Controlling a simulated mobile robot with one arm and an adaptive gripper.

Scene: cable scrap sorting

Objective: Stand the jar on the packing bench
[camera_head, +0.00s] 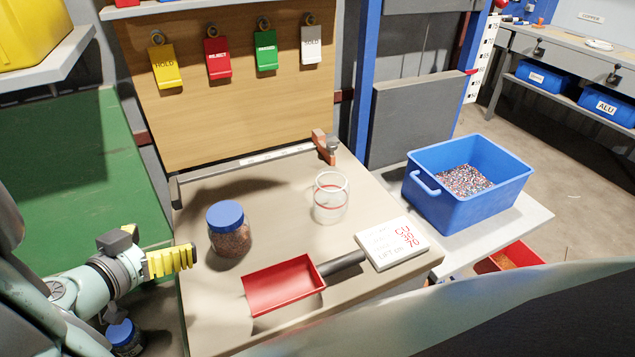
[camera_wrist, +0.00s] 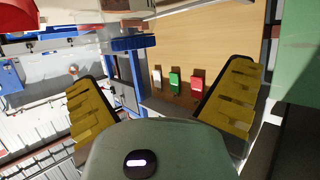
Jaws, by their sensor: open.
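A jar (camera_head: 230,232) with a blue lid and reddish-brown grains stands upright on the beige bench (camera_head: 300,240), left of its middle. A second blue-lidded jar (camera_head: 123,338) shows low at the left, below my arm and partly hidden. My gripper (camera_head: 190,256), with yellow ribbed fingers, is at the bench's left edge, left of the first jar and apart from it. In the wrist view, my gripper (camera_wrist: 160,95) is spread wide with nothing between its fingers.
An open clear container (camera_head: 330,200), a red scoop (camera_head: 284,285) and a white scale (camera_head: 393,244) occupy the bench. A blue bin (camera_head: 420,192) of granules stands to the right. A tag board (camera_head: 235,110) rises behind. Bare surface lies between the jar and clear container.

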